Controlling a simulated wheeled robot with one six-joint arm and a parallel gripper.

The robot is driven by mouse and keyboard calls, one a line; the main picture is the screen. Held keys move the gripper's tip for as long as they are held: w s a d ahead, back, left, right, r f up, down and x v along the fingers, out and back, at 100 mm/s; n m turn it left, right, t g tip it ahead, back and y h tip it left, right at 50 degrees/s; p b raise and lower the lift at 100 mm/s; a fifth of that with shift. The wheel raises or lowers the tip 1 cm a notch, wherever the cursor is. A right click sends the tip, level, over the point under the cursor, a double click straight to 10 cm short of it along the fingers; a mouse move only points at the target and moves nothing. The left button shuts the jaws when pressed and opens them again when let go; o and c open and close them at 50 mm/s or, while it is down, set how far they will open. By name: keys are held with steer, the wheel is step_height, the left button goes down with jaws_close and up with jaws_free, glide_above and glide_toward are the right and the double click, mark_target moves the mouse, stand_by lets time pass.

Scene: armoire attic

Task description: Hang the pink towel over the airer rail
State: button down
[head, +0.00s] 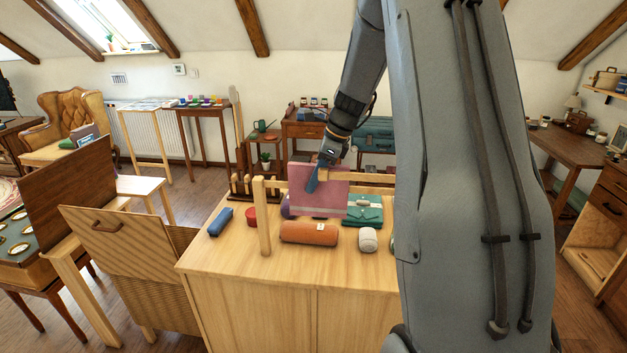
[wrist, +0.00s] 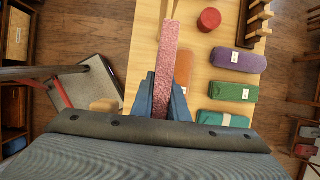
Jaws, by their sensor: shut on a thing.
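The pink towel (head: 326,199) is a flat, folded panel at the airer in the head view. In the wrist view the towel (wrist: 165,70) shows edge-on as a narrow strip between the blue fingers. My gripper (head: 312,182) is shut on it; its fingers (wrist: 162,88) are on both sides of the strip. The wooden airer rail (head: 371,178) runs across the table behind the towel, with its near-left post (head: 264,218) upright. The towel hides the rail's middle. I cannot tell whether the towel touches the rail.
On the wooden table (head: 300,272) lie an orange roll (head: 309,232), a white roll (head: 368,239), a blue roll (head: 220,221), a red round item (head: 251,218) and a green folded cloth (head: 364,211). Purple (wrist: 238,60) and green (wrist: 233,91) rolls lie right of the towel in the wrist view.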

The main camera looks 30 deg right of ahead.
steer(key=shift+f+b, duration=0.4)
steer(key=shift+f, duration=0.6)
steer(key=c, duration=1.6)
jaws_free()
steer(key=shift+c, duration=0.2)
steer(key=b+v, duration=0.2)
steer(key=v, duration=0.5)
steer(key=shift+s+d+r, duration=0.15)
steer(key=shift+r, duration=0.3)
